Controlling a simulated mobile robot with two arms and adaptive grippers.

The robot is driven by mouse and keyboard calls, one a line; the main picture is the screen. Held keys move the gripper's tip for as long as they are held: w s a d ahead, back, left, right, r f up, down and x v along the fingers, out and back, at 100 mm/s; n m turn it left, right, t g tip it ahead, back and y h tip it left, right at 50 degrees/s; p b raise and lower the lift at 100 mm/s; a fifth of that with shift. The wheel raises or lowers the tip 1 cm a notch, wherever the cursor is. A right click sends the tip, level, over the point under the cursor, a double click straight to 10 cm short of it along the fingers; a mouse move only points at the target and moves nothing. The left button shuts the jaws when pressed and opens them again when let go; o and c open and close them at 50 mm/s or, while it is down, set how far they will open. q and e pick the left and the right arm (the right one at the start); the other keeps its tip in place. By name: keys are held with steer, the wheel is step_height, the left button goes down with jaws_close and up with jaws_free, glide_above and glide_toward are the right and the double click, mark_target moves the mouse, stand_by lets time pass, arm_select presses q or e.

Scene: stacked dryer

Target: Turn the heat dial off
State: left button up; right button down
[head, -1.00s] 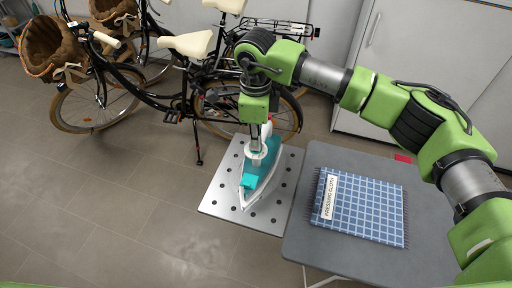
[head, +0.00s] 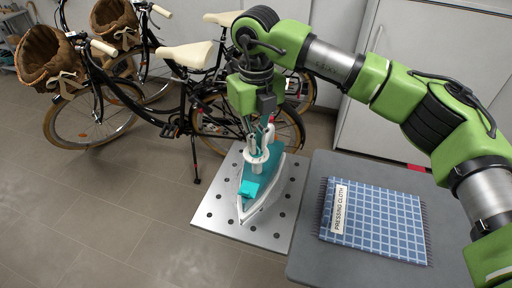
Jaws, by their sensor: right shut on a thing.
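A teal and white iron (head: 265,184) lies on a perforated metal plate (head: 216,217), its pointed tip toward the front. Its pale round heat dial (head: 257,159) shows on top, partly hidden by the fingers. My right gripper (head: 259,151) reaches down from above, and its fingers are shut on the dial. Any marking on the dial is too small to read. My left gripper is not in view.
A grey table (head: 308,256) stands to the right of the plate with a blue checked pressing cloth (head: 380,222) on it. Bicycles (head: 130,101) with wicker baskets stand behind on the left. White cabinets (head: 412,65) line the back. The floor at front left is clear.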

steer(key=m+b, duration=0.3)
steer(key=m, duration=0.2)
steer(key=shift+w+m, duration=0.1)
steer(key=shift+m, duration=0.2)
steer(key=shift+r+m+b, duration=0.1)
steer(key=shift+m+b, duration=0.9)
steer(key=shift+m, duration=0.8)
steer(key=c, duration=2.2)
jaws_free()
step_height(320, 180, up, 12)
steer(key=shift+r, duration=0.1)
